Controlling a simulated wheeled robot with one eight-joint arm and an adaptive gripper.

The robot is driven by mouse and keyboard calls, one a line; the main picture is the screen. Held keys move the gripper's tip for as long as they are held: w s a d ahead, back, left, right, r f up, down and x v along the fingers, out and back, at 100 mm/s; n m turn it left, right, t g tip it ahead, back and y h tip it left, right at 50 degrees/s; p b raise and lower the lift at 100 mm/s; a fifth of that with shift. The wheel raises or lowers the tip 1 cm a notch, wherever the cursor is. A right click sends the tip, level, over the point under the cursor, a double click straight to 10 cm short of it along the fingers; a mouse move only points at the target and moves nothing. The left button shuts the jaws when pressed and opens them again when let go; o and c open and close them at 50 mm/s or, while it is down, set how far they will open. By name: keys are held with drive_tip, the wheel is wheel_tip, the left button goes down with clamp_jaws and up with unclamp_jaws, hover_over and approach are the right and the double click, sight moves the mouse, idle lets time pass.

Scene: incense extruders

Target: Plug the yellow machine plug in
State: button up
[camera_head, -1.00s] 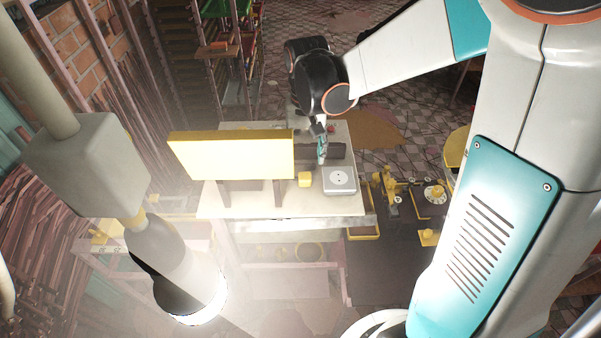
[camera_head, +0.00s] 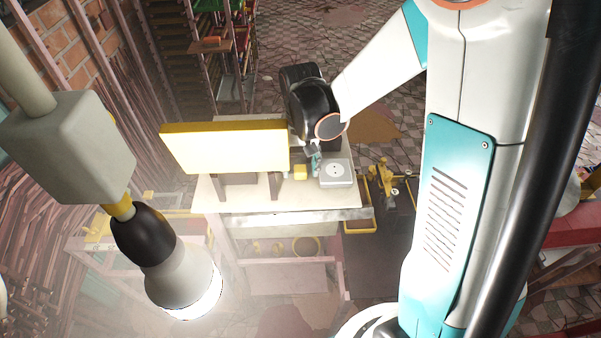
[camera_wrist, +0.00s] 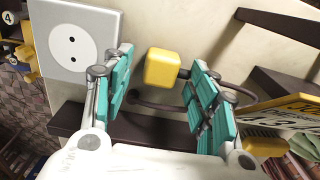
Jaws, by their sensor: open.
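The yellow plug (camera_wrist: 162,69) sits on the pale table, a yellow block with a dark cable behind it. In the head view it is a small yellow block (camera_head: 300,172) just left of the socket. The socket is a grey-white box with a round two-hole face (camera_wrist: 77,46), to the left of the plug in the wrist view; it also shows in the head view (camera_head: 336,172). My gripper (camera_wrist: 160,92) is open with teal fingers. The plug lies ahead, between the fingers' lines, and nothing is gripped. In the head view my gripper (camera_head: 315,160) is partly hidden by my wrist.
A large yellow panel (camera_head: 225,147) on dark legs stands on the table (camera_head: 240,200), left of the gripper. A dark bar (camera_wrist: 130,130) lies near the fingers. A yellow-edged sign (camera_wrist: 285,115) is at right in the wrist view. A bright lamp (camera_head: 180,275) hangs at front left.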

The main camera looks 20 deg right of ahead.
sight(301, 167)
drive_tip(key=shift+f, duration=0.1)
drive_tip(key=c, duration=1.1)
wheel_tip(301, 167, up, 20)
drive_tip(key=p, duration=0.3)
drive_tip(key=shift+s, duration=0.1)
